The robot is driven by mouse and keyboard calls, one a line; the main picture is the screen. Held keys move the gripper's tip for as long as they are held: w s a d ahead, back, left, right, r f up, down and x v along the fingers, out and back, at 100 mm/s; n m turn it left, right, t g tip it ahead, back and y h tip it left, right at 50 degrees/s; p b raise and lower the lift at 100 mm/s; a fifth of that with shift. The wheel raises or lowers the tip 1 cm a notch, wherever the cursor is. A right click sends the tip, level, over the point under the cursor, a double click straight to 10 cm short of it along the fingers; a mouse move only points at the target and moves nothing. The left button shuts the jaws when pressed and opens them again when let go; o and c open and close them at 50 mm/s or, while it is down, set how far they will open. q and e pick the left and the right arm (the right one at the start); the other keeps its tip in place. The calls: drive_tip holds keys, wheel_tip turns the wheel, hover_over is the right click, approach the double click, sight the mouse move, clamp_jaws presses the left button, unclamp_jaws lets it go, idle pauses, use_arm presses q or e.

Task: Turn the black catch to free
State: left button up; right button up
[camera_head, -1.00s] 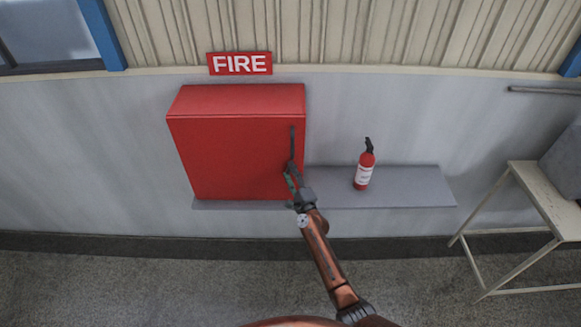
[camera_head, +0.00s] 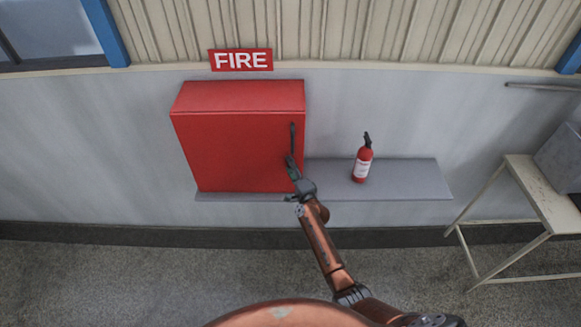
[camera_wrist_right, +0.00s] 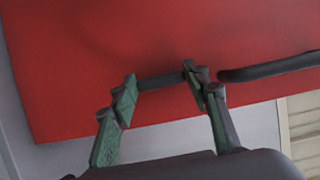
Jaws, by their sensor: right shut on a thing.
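The red fire cabinet (camera_head: 235,150) is on the wall, its door shut. The black catch (camera_wrist_right: 160,81) is a short dark bar on the door's face, between my right gripper's fingertips in the right wrist view. My right gripper (camera_wrist_right: 158,90), with green finger pads, is shut on it. In the head view my right gripper (camera_head: 291,167) is at the door's lower right and hides the catch. A long black handle (camera_head: 292,137) stands upright just above the gripper; it also shows at the right of the wrist view (camera_wrist_right: 268,68). My left gripper is not in view.
A grey shelf (camera_head: 405,180) runs under the cabinet and to its right. A red extinguisher (camera_head: 362,162) stands on it, to the right of my gripper. A metal-framed table (camera_head: 545,195) is at the far right. The floor in front is clear.

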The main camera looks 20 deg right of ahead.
drive_tip(key=o, duration=1.2)
drive_tip(key=shift+a, duration=0.1)
drive_tip(key=shift+c, duration=0.2)
drive_tip(key=s+d, duration=0.1)
drive_tip(key=s, duration=1.1)
drive_tip(key=shift+d, duration=0.2)
